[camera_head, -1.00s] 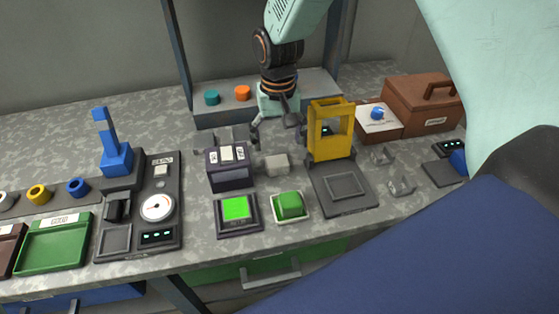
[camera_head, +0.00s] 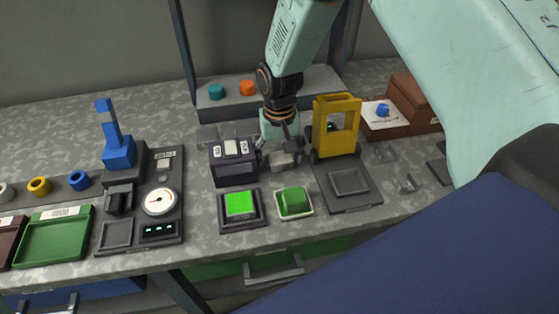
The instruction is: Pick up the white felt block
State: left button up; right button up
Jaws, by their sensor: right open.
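The white felt block (camera_head: 284,161) is a small pale block on the speckled grey bench, between the dark box and the yellow frame. It is partly hidden by my right gripper (camera_head: 281,158), which comes down from above and behind. The gripper's fingers are open, one to the left of the block and one to the right. I cannot tell whether they touch it. My left gripper is not in view.
A dark box with pale labels (camera_head: 233,171) stands close on the left, and a yellow frame (camera_head: 337,127) close on the right. In front are a bright green square on a dark pad (camera_head: 240,205) and a green block on a pale tray (camera_head: 293,203).

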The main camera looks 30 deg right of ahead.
aim_at(281, 156)
jog(key=shift+s+d, duration=0.15)
jog(key=shift+d, duration=0.2)
jog(key=c, duration=0.3)
jog(key=shift+a, duration=0.25)
jog(key=c, duration=0.5)
jog(key=shift+d, duration=0.1)
jog(key=shift+c, duration=1.1)
jog(key=shift+d, duration=0.1)
notch_tip(281, 156, up, 10)
jog(key=shift+f+p, duration=0.2)
jog(key=shift+p, duration=0.5)
jog(key=shift+r, duration=0.2)
